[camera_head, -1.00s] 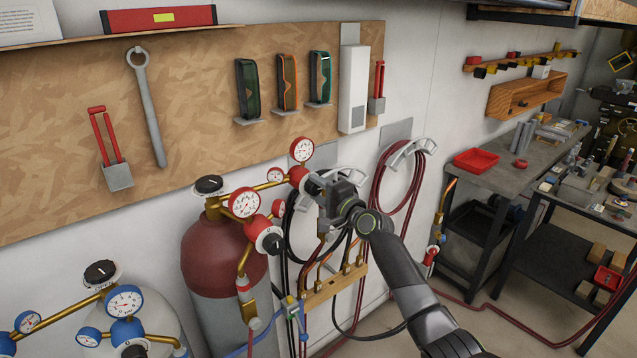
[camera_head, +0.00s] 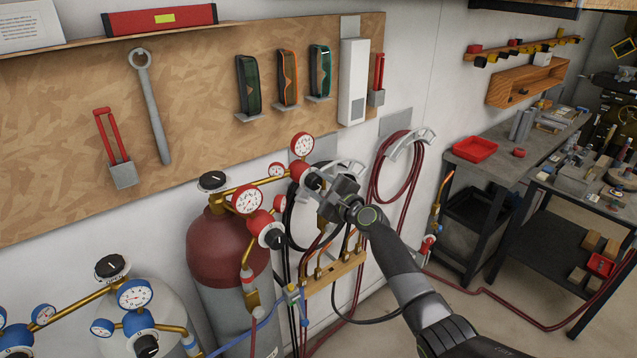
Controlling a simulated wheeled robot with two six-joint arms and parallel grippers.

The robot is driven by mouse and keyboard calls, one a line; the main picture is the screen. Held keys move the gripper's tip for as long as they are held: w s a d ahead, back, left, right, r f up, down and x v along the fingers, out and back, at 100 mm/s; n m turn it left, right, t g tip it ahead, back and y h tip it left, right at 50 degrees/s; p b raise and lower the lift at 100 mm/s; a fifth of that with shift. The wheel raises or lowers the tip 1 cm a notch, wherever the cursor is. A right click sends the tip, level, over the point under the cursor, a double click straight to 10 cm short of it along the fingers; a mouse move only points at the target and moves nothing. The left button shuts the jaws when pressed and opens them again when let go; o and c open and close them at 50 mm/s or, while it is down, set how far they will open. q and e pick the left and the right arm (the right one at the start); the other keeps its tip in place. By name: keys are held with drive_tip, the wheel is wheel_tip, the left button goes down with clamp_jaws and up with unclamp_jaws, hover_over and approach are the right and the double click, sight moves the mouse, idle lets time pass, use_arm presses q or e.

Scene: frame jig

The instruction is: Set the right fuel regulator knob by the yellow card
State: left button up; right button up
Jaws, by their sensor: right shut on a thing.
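My right gripper (camera_head: 321,184) comes in from the lower right and is shut on the black knob (camera_head: 313,181) of the right red fuel regulator, partly hiding it. That regulator's upper gauge (camera_head: 302,146) has a red rim and white face. The left red regulator has a gauge (camera_head: 247,199) and a free black knob (camera_head: 272,236). The dials' marks are too small to read. A yellow patch (camera_head: 164,19) shows on a red case on the shelf; I cannot tell if it is the yellow card. My left gripper is out of view.
A dark red cylinder (camera_head: 228,245) stands below the regulators. Blue-rimmed gauges (camera_head: 136,293) sit at lower left. Hoses and a brass manifold (camera_head: 335,271) hang under my gripper. A looped red hose (camera_head: 377,178) is to its right. Workbenches stand farther right.

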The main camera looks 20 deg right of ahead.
drive_tip(key=shift+f, duration=0.1)
idle(0.4)
drive_tip(key=o, duration=1)
drive_tip(key=shift+s, duration=0.1)
drive_tip(key=v, duration=1.7)
drive_tip(key=shift+s+d+b, duration=0.1)
drive_tip(key=shift+b, duration=0.3)
